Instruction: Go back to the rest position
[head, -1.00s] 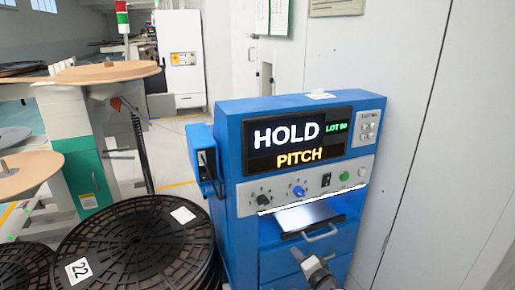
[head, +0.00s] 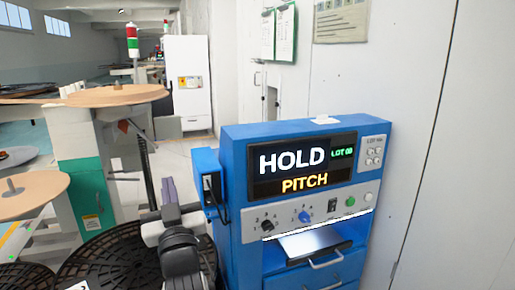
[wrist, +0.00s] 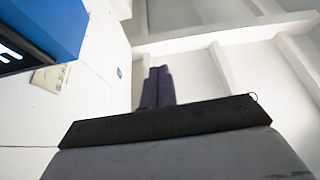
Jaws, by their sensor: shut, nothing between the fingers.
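My gripper (head: 169,191) is in the lower middle of the head view, its fingers together and pointing up, with nothing between them. It stands in front of the black reels and to the left of the blue station. In the wrist view its dark fingers (wrist: 157,88) are closed side by side against the pale ceiling and wall. The blue station (head: 234,150) has a screen (head: 300,165) reading HOLD and PITCH, with LOT 80 in green. Its metal tray (head: 312,242) sits below the row of knobs.
Black slotted reels (head: 100,255) lie at the lower left, partly hidden by my arm. Tan discs (head: 116,95) on a machine stand behind them. A white cabinet (head: 190,85) is at the back. A pale wall (head: 400,90) bounds the right side.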

